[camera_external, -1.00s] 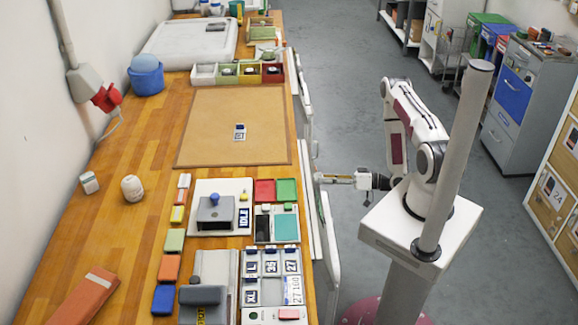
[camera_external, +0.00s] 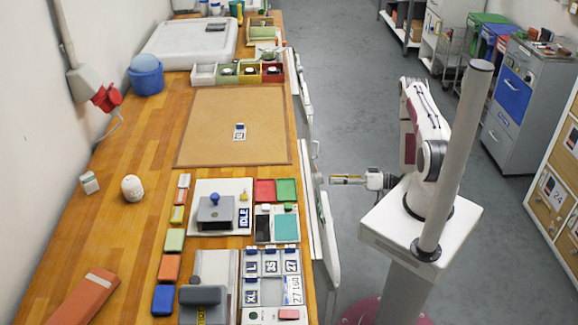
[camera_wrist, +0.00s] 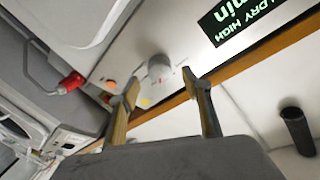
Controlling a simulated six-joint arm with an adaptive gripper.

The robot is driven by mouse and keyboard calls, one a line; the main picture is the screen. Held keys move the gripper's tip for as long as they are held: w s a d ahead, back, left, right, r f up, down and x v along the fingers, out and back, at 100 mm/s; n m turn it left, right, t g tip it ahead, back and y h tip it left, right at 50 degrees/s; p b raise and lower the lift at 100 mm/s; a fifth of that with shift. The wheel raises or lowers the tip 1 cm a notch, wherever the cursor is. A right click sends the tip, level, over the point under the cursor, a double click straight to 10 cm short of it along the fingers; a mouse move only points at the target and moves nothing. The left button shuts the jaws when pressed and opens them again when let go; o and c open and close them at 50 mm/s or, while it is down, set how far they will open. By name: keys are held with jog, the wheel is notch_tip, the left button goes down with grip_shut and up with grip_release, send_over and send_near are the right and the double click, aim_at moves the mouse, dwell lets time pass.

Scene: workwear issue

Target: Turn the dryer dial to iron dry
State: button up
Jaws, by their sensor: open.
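A grey round dial (camera_wrist: 159,67) shows on the white dryer panel (camera_wrist: 190,42) in the wrist view. Small coloured marks lie around it; its pointer setting is too blurred to read. A black display (camera_wrist: 245,20) with green text including "DRY", "HIGH" and "min" sits to its right. My gripper (camera_wrist: 161,79) is open, its two fingers apart with nothing between them. The dial appears between and beyond the fingertips, with a gap. In the external view my gripper (camera_external: 333,179) is to the right of the white machine fronts (camera_external: 326,230), clear of them; the dial is hidden there.
The wooden bench (camera_external: 130,225) runs above the machine fronts, with a brown mat (camera_external: 215,105) and several trays on it. A red latch (camera_wrist: 72,82) and a dark cylinder (camera_wrist: 296,130) show in the wrist view. Grey floor (camera_external: 350,110) behind my arm is clear.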

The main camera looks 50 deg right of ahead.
jog(key=v, duration=0.8)
dwell(0.6)
jog(key=shift+f, duration=0.1)
jog(key=shift+s, duration=0.1)
dwell(0.5)
